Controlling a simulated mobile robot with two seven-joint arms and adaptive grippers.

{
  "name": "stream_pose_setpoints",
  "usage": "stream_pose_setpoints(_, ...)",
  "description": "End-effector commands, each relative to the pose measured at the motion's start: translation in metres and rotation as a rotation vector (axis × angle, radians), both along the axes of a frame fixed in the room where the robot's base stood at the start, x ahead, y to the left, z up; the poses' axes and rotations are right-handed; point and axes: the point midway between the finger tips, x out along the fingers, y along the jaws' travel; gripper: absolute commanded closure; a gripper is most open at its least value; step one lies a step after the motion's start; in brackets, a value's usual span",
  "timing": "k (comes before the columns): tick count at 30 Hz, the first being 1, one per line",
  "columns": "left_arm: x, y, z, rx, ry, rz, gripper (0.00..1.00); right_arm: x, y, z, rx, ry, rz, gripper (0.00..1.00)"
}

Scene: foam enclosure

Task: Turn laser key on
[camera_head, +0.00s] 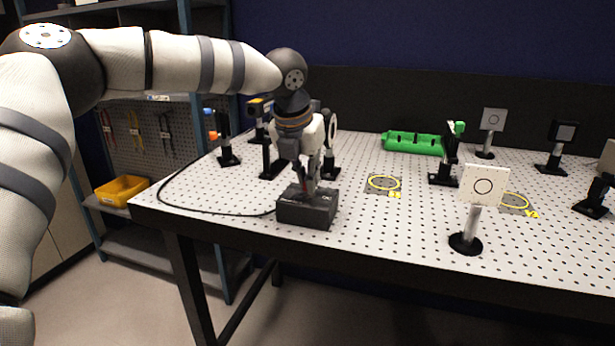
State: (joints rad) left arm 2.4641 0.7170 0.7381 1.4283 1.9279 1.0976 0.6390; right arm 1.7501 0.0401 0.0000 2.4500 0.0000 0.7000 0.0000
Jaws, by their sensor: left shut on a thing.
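A dark box (307,212), which looks like the laser key box, sits near the front left edge of the perforated table, with a black cable running from its left side. My left gripper (307,188) points down onto the top of the box. Its fingers are closed together on a small part there, which I take to be the laser key; the fingers and wrist hide it. Which way the key is turned cannot be seen. My right gripper is not in view.
The optical table (400,235) carries several black-mounted optics, a white target plate (482,185) on a post, a green holder (412,142) and yellow rings (384,183). A yellow bin (121,190) sits on the shelf at left. The table surface right of the box is clear.

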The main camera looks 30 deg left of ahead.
Motion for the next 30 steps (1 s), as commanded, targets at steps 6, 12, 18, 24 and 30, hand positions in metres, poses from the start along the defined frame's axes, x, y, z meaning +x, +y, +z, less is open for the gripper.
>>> stream_pose_setpoints(6, 0.000, 0.002, -0.001, -0.004, 0.002, -0.169, 1.00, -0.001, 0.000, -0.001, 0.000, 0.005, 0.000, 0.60)
stream_pose_setpoints(12, 0.001, 0.003, -0.002, -0.005, 0.002, -0.358, 1.00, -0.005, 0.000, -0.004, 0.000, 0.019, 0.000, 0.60)
stream_pose_setpoints(18, 0.001, 0.004, -0.004, -0.005, 0.005, -0.548, 1.00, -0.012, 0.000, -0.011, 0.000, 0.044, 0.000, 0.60)
stream_pose_setpoints(24, 0.002, 0.004, -0.005, -0.006, 0.004, -0.739, 1.00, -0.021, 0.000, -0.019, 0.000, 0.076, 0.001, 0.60)
stream_pose_setpoints(30, 0.003, 0.005, -0.006, -0.007, 0.006, -0.928, 1.00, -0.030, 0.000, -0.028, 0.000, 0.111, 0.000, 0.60)
